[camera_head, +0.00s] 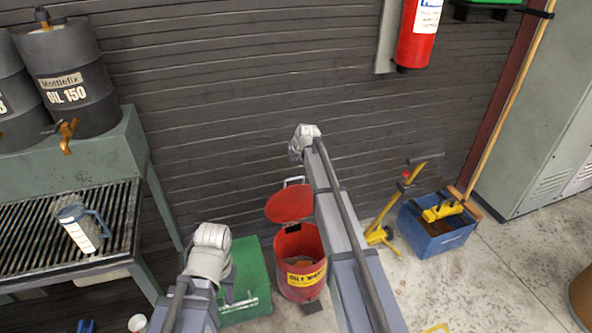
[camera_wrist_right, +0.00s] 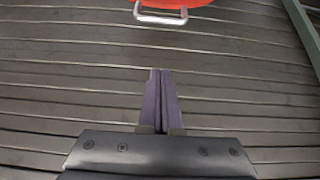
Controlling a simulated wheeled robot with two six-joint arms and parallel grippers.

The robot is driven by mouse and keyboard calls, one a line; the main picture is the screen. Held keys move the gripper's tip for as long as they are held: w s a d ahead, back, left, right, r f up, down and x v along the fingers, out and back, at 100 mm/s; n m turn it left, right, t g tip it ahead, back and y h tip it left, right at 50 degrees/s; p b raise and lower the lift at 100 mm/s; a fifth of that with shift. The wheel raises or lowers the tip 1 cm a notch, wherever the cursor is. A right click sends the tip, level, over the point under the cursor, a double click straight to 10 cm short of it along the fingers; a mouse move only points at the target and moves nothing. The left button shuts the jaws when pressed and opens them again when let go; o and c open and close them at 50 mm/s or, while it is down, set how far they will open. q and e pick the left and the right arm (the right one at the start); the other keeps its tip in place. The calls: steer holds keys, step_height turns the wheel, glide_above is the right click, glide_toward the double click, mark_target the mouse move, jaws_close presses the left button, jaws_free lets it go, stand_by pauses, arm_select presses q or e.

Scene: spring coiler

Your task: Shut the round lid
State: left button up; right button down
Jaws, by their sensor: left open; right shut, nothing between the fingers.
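The round red lid (camera_head: 290,203) stands raised and tilted at the back of the red oily-waste can (camera_head: 299,280), whose mouth is open. A metal handle (camera_head: 294,180) shows at the lid's upper edge. In the right wrist view, part of the lid (camera_wrist_right: 178,4) and its handle (camera_wrist_right: 160,18) show at the top, apart from my fingers. My right gripper (camera_head: 294,153) is shut and empty, near the wall and above the lid in the head view; its fingers also show in the wrist view (camera_wrist_right: 160,72). My left gripper (camera_head: 238,300) is open over the green box, left of the can.
A green box (camera_head: 250,262) stands left of the can. A blue bin (camera_head: 437,238) and a yellow stand (camera_head: 380,235) are to the right. A bench with a slatted top (camera_head: 120,205) holds a jug (camera_head: 80,228) at left. The dark slatted wall (camera_head: 230,90) is behind.

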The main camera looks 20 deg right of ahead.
steer(key=f+b, duration=0.3)
steer(key=w+f+b, duration=0.1)
steer(key=f+b, duration=0.2)
steer(key=w+f+b, duration=0.1)
steer(key=f+b, duration=0.2)
steer(key=shift+w+f, duration=0.1)
steer(key=shift+w, duration=0.05)
stand_by(0.4)
